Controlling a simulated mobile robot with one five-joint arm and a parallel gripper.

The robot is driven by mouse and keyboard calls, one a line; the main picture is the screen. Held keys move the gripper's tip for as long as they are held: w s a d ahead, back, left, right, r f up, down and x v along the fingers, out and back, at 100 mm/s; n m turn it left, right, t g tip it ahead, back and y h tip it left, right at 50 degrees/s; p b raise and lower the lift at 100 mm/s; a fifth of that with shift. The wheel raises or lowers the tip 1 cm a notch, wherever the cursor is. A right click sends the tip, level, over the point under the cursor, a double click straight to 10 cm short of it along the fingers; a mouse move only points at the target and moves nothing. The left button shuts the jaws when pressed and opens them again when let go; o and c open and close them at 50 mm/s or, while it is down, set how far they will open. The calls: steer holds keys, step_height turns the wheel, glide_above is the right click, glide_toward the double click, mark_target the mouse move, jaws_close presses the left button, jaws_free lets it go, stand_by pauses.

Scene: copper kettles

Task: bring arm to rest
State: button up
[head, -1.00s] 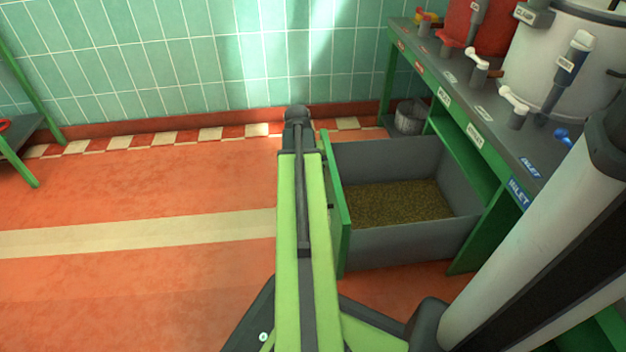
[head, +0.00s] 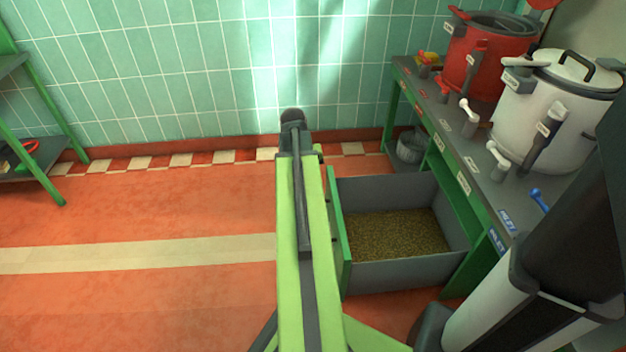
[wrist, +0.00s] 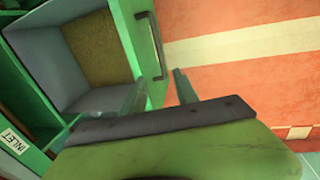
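My arm (head: 315,240) reaches forward, away from the camera, beside the open drawer. In the head view its dark far end (head: 292,120) shows near the tiled wall, and the fingers are hidden. In the wrist view my gripper (wrist: 160,80) has its two fingers apart, with nothing seen held between them.
The grey drawer (head: 400,275) is pulled out and holds brown grain (head: 395,233). A bench on the right carries a red kettle (head: 475,70) and a white kettle (head: 545,125). A metal bucket (head: 410,150) stands behind. The floor (head: 150,215) to the left is clear.

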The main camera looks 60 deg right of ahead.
stand_by(0.4)
steer(key=w+a+n+t, duration=0.1)
steer(key=w+a+n, duration=0.5)
steer(key=w+a, duration=1.7)
steer(key=a+n+y, duration=0.1)
steer(key=a+n, duration=0.4)
steer(key=a, duration=2.3)
step_height(320, 180, up, 36)
steer(key=p, duration=3.6)
steer(key=shift+d+f+t, duration=0.15)
steer(key=shift+f+t, duration=0.1)
steer(key=shift+t, duration=0.15)
